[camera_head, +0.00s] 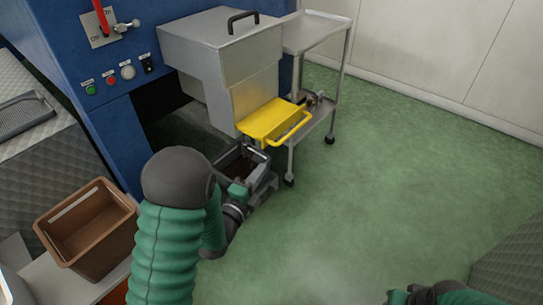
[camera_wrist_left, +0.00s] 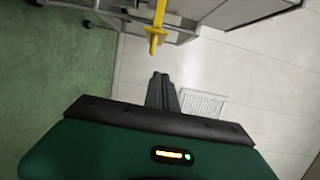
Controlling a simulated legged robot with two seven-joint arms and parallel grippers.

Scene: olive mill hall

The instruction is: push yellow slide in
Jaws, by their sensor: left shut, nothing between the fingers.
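The yellow slide (camera_head: 268,121) sticks out from the lower front of the grey metal hopper (camera_head: 222,62), with its bar handle toward the right. A yellow part of it also shows at the top of the left wrist view (camera_wrist_left: 155,36). My left gripper (camera_head: 256,174) is below and in front of the slide. Its dark fingers (camera_wrist_left: 161,80) are shut and empty, with a visible gap between their tips and the yellow part in the wrist view. My right gripper (camera_head: 440,294) is only partly in view at the bottom edge; its fingers are not clear.
A dark bin (camera_head: 241,158) stands under the hopper, partly behind my left gripper. A metal trolley (camera_head: 318,31) is right beside the slide. A blue machine (camera_head: 112,130) with buttons and a brown crate (camera_head: 118,222) are at left. Green floor at right is clear.

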